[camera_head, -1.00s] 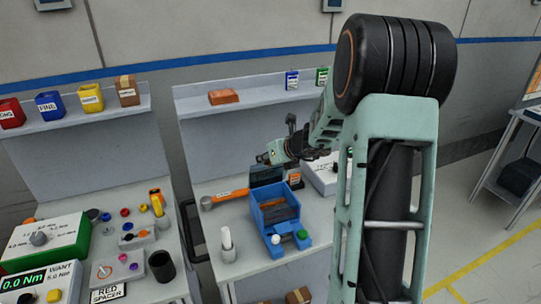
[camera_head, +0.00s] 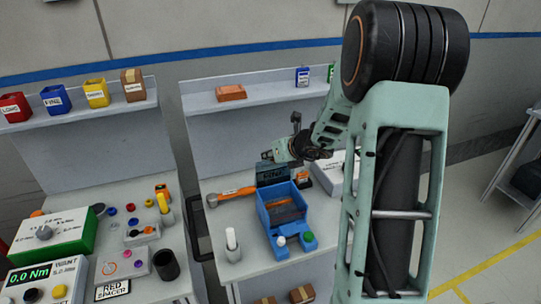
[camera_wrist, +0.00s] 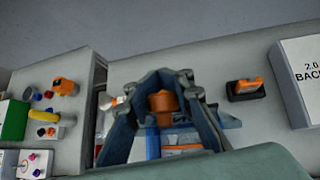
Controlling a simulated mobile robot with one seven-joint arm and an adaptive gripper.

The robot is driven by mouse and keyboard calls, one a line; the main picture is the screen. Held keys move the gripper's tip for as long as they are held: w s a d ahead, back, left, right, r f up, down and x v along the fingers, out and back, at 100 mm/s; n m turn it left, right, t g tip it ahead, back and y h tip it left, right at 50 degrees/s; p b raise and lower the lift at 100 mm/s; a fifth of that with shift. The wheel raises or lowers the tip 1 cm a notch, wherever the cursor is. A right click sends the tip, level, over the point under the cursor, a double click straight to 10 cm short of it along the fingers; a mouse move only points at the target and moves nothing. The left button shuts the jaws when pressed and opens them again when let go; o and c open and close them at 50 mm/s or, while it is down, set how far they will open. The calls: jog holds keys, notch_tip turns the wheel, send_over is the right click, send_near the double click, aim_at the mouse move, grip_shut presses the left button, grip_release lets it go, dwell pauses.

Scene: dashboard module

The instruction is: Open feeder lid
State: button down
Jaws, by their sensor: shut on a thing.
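The blue feeder (camera_head: 264,220) stands on the right-hand bench, its box open at the top with dark contents inside. Its dark lid (camera_head: 272,173) stands raised at the back edge of the box, roughly upright. My gripper (camera_head: 267,158) is at the lid's top edge and shut on it. In the wrist view my gripper's fingers (camera_wrist: 162,85) frame an orange-brown piece, and part of the blue feeder (camera_wrist: 182,138) shows below. The exact contact is hidden by the fingers.
A white button (camera_head: 281,241) and a green button (camera_head: 308,237) are at the feeder's front. An orange-handled tool (camera_head: 236,191) lies to its left, near a white bottle-like item (camera_head: 231,240). A white box (camera_head: 337,172) and a small orange-black block (camera_head: 302,179) stand right.

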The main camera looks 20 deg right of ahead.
jog(key=shift+w+d+r, duration=0.1)
jog(key=shift+d+r, duration=0.3)
jog(key=c, duration=2.2)
grip_release()
jog(key=o, duration=0.5)
jog(key=shift+s, duration=0.25)
jog(key=shift+o, duration=0.2)
jog(key=shift+a+f, duration=0.15)
jog(key=v, duration=1.2)
jog(key=shift+c, duration=0.4)
